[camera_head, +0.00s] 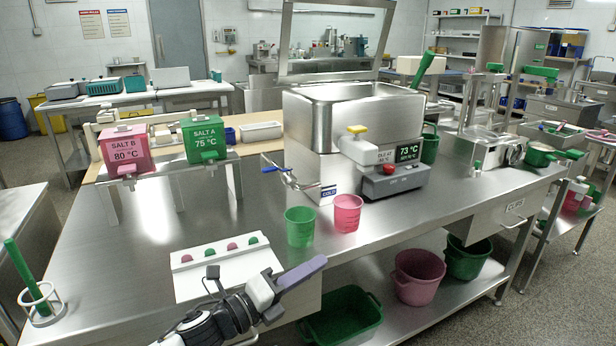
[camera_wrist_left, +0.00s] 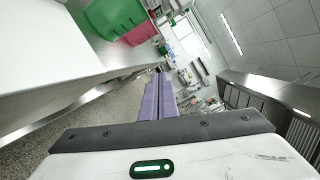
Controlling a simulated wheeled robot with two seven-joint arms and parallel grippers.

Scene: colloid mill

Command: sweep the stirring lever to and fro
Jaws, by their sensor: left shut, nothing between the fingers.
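A green lever handle (camera_head: 423,68) slants up behind the right end of the open steel tank (camera_head: 350,95); it may be the stirring lever, but I cannot tell for certain, and its lower end is hidden. My left gripper (camera_head: 318,264) is at the front edge of the steel bench, right of the white panel with green and pink knobs (camera_head: 228,262). It is far from the green handle, with the cups and tank between. Its purple fingers also show in the left wrist view (camera_wrist_left: 158,92), closed together and empty. My right gripper is not in view.
A green cup (camera_head: 300,228) and a pink cup (camera_head: 347,213) stand just beyond my left gripper. A blue-handled tap (camera_head: 283,172) juts out behind them. A control box (camera_head: 392,182) sits before the tank. Buckets (camera_head: 418,277) stand on the lower shelf. The bench's left middle is clear.

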